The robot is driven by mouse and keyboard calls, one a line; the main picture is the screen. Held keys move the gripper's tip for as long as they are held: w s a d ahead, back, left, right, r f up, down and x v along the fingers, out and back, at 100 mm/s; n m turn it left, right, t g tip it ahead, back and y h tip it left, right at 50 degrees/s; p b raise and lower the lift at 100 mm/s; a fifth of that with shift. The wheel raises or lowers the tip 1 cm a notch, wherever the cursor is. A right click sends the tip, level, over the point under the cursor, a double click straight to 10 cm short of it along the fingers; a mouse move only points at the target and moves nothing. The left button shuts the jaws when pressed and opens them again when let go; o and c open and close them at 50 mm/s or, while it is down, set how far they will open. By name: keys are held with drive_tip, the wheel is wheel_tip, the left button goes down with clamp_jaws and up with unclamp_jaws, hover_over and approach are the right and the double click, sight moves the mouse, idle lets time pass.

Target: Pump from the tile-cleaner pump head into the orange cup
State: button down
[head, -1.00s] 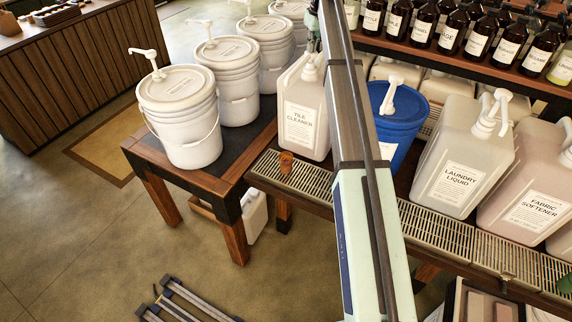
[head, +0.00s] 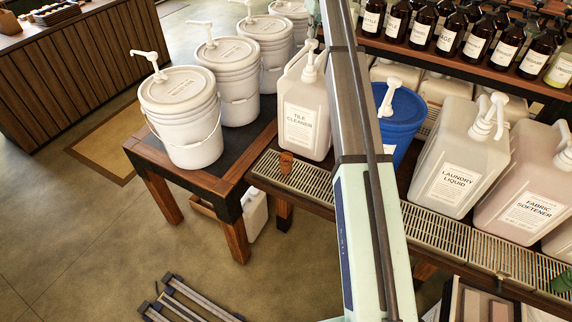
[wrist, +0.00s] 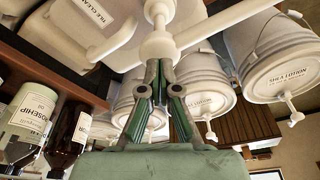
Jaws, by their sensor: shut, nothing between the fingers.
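The tile-cleaner jug (head: 303,117) is a translucent white container on the bench, with a white pump head (head: 309,47) on top. The orange cup (head: 286,162) stands upright on the drip grate in front of the jug. In the wrist view, which is upside down, my gripper (wrist: 160,66) is shut and empty, its tips right at the top of the white pump head (wrist: 158,46). I cannot tell whether they touch it. The spout runs to the right there. In the head view my arm hides most of the gripper. The cup's inside is too small to read.
White pump buckets (head: 183,120) stand left of the jug. A blue bucket (head: 403,123), the laundry liquid jug (head: 460,160) and the fabric softener jug (head: 525,190) stand to the right. Brown bottles (head: 480,40) line the shelf behind. The slatted drip grate (head: 440,226) edges the bench.

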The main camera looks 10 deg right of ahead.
sight(312, 50)
drive_tip(key=shift+f, duration=0.15)
drive_tip(key=shift+f, duration=0.55)
drive_tip(key=shift+f+b, duration=0.3)
drive_tip(key=shift+f, duration=0.8)
drive_tip(key=shift+s+f+b, duration=0.1)
drive_tip(key=shift+f+b, duration=0.45)
drive_tip(key=shift+f, duration=1.1)
drive_tip(key=shift+r, duration=0.15)
